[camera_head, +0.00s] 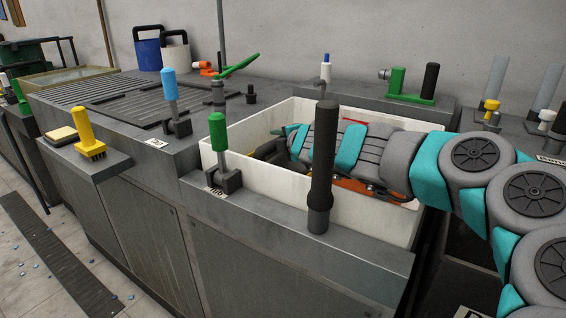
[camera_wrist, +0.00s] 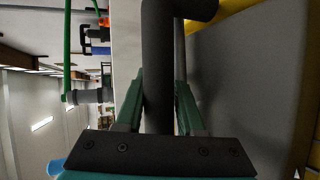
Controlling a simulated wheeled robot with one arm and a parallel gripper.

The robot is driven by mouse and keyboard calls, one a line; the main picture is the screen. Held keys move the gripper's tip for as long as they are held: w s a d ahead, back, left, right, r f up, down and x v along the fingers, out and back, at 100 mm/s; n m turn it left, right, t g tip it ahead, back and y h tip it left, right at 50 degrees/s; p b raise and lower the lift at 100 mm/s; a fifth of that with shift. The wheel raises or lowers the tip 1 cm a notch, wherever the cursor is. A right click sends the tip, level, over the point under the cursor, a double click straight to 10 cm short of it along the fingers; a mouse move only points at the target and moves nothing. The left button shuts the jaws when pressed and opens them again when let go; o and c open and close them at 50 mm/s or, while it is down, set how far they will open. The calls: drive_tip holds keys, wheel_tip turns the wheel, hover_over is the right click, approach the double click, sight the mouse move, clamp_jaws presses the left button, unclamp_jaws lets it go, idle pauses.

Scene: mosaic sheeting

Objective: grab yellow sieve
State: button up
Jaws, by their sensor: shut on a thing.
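My gripper (camera_head: 283,143) reaches into the white basin from the right, its teal fingers low inside it. In the wrist view the two teal fingers of my gripper (camera_wrist: 158,105) close on a dark round bar (camera_wrist: 158,70) that runs up between them and bends at the top. A yellow rim (camera_wrist: 225,14) borders a grey surface (camera_wrist: 245,75) just right of the bar; this looks like the yellow sieve. I cannot tell whether the bar is joined to it. In the head view the sieve is mostly hidden by the arm and basin wall.
The white basin (camera_head: 365,215) has high walls around my arm. A dark upright post (camera_head: 321,165) and a green-handled lever (camera_head: 219,134) stand on its front ledge. Blue and white buckets (camera_head: 148,52) stand behind.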

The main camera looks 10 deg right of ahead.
clamp_jaws()
idle(0.8)
